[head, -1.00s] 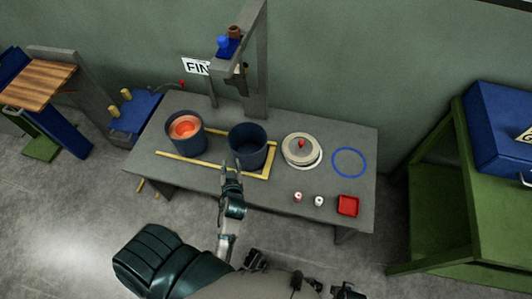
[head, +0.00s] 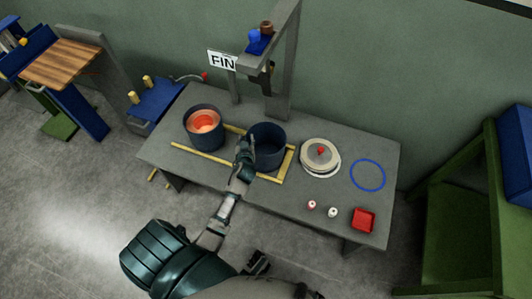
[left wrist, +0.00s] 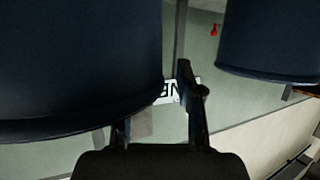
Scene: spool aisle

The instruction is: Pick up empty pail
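The empty pail (head: 268,147) is a dark blue open cylinder on the grey table, inside a yellow corner frame. A second dark pail (head: 203,132) to its left holds glowing orange material. My left gripper (head: 244,150) is at the front left rim of the empty pail. In the left wrist view, the empty pail (left wrist: 75,65) fills the left side, and the other pail (left wrist: 270,40) is at right. The fingers (left wrist: 158,118) are apart, with one partly hidden by the pail wall; I cannot tell whether they touch it.
A grey post (head: 286,75) stands behind the pail. A green stand is at right.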

